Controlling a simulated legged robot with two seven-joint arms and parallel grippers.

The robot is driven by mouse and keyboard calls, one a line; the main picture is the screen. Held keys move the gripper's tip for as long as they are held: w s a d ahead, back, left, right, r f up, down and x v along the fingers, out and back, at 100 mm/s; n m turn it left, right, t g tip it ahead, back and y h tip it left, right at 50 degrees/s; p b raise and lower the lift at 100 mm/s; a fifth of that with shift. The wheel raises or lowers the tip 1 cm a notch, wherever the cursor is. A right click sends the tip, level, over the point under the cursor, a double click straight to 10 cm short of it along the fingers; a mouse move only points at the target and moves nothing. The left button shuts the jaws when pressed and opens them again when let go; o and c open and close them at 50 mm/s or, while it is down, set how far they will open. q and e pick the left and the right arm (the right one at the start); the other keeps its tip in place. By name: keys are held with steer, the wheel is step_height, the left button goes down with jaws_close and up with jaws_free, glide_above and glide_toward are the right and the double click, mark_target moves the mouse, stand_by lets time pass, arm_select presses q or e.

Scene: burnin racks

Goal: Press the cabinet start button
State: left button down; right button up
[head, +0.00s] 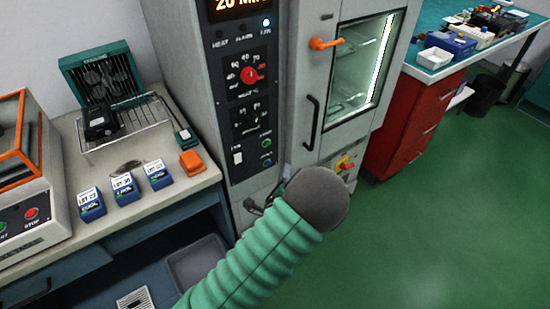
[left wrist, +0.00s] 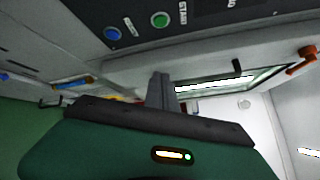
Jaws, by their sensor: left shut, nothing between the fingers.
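The grey cabinet (head: 215,75) has a dark control panel with a green button (head: 267,142) and a blue button (head: 267,162) low on its right side. In the left wrist view the green button (left wrist: 160,19) has an inverted START label beside it, and the blue button (left wrist: 112,33) is to its left. My left gripper (left wrist: 160,78) is shut and empty, below the green button in that view and apart from it. In the head view my green-sleeved left arm mostly hides this gripper, below the panel. My right gripper is not in view.
An orange latch (head: 325,44) and a black handle (head: 311,123) stick out from the cabinet's door. A red-and-yellow switch (head: 345,163) is lower down. The bench (head: 140,215) at left holds blue boxes (head: 124,188) and a wire rack. Green floor is clear at right.

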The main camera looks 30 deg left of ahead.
mark_target(267, 144)
arm_select(q)
steer(key=m, duration=0.1)
steer(key=m+t, duration=0.2)
steer(key=shift+w+d+r+b, duration=0.2)
steer(key=shift+w+r+b, duration=0.05)
steer(key=shift+r+b, duration=0.1)
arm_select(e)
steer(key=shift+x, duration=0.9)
arm_select(q)
steer(key=w+a, duration=0.3)
steer(key=a, duration=0.5)
steer(key=shift+w+b, duration=0.2)
steer(key=shift+b, duration=0.2)
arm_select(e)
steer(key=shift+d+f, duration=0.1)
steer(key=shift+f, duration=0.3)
arm_select(q)
steer(key=shift+w+a, duration=0.1)
steer(key=shift+a, duration=0.25)
